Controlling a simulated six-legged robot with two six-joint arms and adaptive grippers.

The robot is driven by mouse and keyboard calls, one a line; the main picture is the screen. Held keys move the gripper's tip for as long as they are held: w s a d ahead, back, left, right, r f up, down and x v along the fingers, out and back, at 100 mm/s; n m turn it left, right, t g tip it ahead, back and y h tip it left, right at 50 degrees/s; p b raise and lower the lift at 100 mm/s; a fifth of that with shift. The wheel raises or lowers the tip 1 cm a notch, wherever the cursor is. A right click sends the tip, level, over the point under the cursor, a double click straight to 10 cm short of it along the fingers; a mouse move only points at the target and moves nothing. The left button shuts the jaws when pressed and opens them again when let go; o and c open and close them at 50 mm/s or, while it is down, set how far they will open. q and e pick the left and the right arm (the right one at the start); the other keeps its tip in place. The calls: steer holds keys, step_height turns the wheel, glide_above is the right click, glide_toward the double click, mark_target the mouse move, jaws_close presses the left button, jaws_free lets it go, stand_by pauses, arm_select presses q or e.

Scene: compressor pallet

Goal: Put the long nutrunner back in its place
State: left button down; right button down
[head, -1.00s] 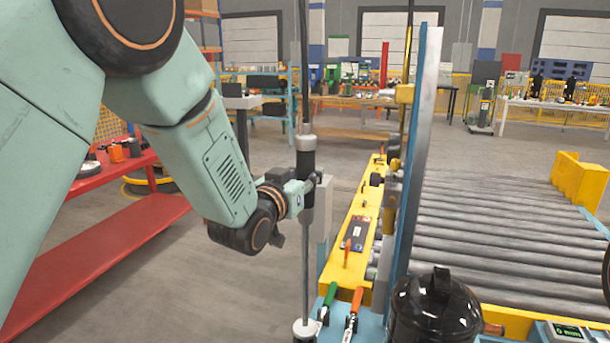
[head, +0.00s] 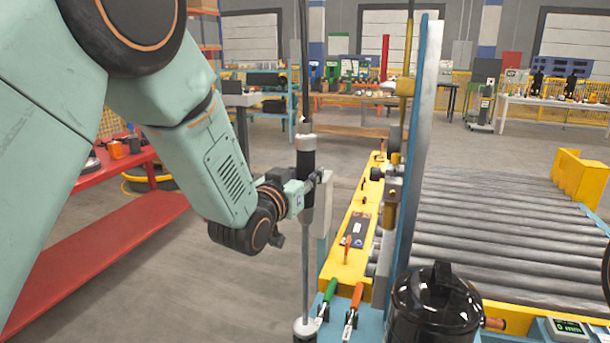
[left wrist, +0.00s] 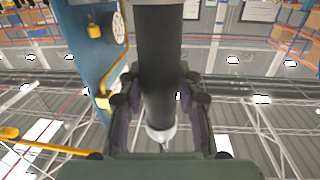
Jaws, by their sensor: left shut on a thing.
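The long nutrunner (head: 305,260) hangs upright in the head view, with a black body, light collars and a long grey shaft running down to a pale lower end. My left gripper (head: 312,190) is shut on its black body. In the left wrist view the dark fingers (left wrist: 160,100) close around the black body (left wrist: 158,45) from both sides. The lower end stands in front of the left edge of the blue bench; I cannot tell whether it touches anything. My right gripper is not in view.
A blue upright (head: 418,130) and a yellow beam (head: 345,262) stand just right of the nutrunner. Green and orange-handled tools (head: 355,298) and a black canister (head: 436,312) sit below right. A roller conveyor (head: 500,230) lies right, a red bench (head: 110,240) left.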

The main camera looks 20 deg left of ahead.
arm_select(q)
steer(key=shift+f+b, duration=0.95)
steer(key=shift+f, duration=0.1)
stand_by(0.8)
steer(key=c, duration=1.4)
jaws_free()
steer(key=o, duration=0.5)
steer(key=shift+s, duration=0.15)
steer(key=shift+o, duration=0.3)
steer(key=shift+f, duration=0.15)
steer(key=shift+f, duration=0.3)
steer(key=s+a, duration=0.1)
steer(key=s, duration=1)
steer(key=shift+s+a+r, duration=0.3)
steer(key=shift+s+a, duration=0.05)
